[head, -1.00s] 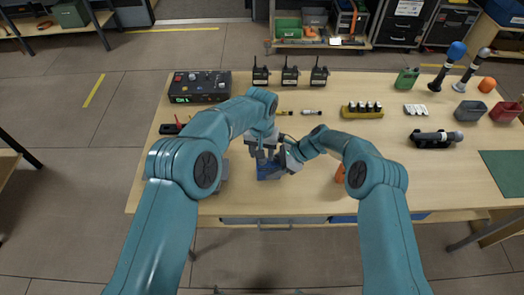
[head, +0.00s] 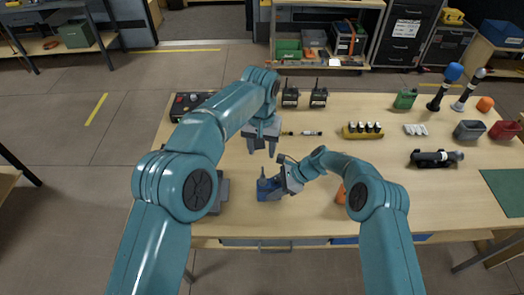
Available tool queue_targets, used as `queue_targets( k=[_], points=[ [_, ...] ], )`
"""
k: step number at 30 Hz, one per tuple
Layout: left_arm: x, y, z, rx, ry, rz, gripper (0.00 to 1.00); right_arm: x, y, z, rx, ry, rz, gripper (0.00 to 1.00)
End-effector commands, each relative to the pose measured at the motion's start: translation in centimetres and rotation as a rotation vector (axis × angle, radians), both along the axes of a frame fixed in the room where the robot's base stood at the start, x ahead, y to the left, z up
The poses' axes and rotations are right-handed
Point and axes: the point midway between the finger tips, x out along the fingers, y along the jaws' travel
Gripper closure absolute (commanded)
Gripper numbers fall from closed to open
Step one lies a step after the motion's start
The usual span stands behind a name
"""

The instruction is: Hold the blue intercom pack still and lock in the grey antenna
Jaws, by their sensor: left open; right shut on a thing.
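The blue intercom pack (head: 268,190) stands on the workbench near its front edge, left of centre. A thin dark-grey antenna (head: 262,172) stands upright at the pack's left top; I cannot tell how firmly it is seated. My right gripper (head: 280,184) is shut on the pack from its right side and partly hides it. My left gripper (head: 261,150) is open and empty, pointing down above and behind the pack, apart from the antenna.
A grey block-like object (head: 220,192) sits left of the pack, partly behind my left arm. Two black radios (head: 305,96) show at the back. A marker (head: 304,133), a yellow battery holder (head: 362,131) and a black cylindrical device (head: 436,158) lie to the right.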

Motion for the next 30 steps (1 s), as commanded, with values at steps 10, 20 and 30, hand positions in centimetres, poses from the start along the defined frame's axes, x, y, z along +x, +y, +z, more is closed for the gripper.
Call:
queue_targets(
  k=[10,20,30],
  points=[
    [0.0,0.0,0.0,0.0,-0.001,0.0,0.52,0.0,0.0,0.0,0.0,-0.001,-0.001,0.24],
    [0.0,0.0,0.0,0.0,-0.001,0.0,0.52,0.2,-2.3,2.4,-0.001,-0.004,-0.003,0.24],
    [0.0,0.0,0.0,0.0,-0.001,0.0,0.52,0.3,-7.2,7.5,-0.001,-0.002,-0.001,0.24]
  ],
)
